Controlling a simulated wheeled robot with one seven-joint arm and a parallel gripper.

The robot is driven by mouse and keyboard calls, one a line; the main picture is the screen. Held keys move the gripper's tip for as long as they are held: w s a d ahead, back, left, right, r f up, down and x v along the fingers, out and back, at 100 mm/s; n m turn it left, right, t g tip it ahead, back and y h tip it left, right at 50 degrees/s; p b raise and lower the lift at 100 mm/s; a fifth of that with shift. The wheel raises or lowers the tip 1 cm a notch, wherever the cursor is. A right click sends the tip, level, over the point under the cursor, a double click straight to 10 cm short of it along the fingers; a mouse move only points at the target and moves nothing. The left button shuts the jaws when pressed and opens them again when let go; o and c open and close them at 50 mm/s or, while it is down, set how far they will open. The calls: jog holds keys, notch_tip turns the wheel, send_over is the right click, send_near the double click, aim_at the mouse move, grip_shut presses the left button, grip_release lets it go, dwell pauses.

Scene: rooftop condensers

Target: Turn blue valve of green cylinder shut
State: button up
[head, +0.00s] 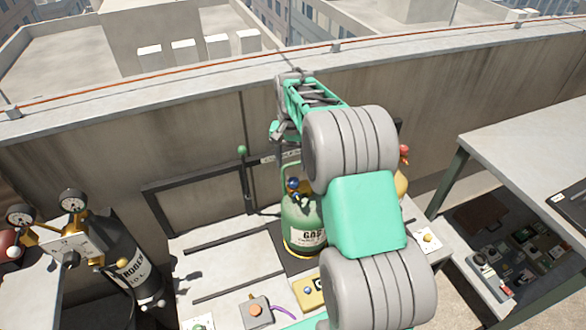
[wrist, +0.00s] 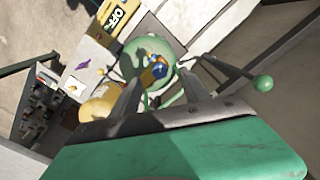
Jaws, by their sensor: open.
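The green cylinder (head: 303,232) stands upright on the grey bench, partly covered by my arm in the head view. Its blue valve (head: 293,184) sits on top, with brass fittings by it. In the wrist view the top of the green cylinder (wrist: 135,52) lies ahead of my gripper (wrist: 161,80). The blue valve (wrist: 159,71) shows there between the two open fingers, with nothing gripped. Whether the fingers touch the valve cannot be told. In the head view the fingertips are hard to make out.
A yellow cylinder (wrist: 100,106) stands close beside the green one. A lever with a green ball (head: 242,151) rises behind the bench. A black nitrogen cylinder (head: 128,262) with gauges is at left. A grey table (head: 535,150) is at right.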

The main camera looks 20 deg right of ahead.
aim_at(294, 180)
jog(key=shift+w+d+f+m, duration=0.15)
jog(key=shift+w+d+f, duration=0.2)
jog(key=shift+f, duration=0.15)
jog(key=shift+w+d+f+m, duration=0.15)
jog(key=shift+w+d+f, duration=0.2)
jog(key=shift+f, duration=0.15)
notch_tip(294, 180, down, 8)
jog(key=shift+r+p, duration=0.25)
jog(key=shift+p, duration=0.8)
grip_shut()
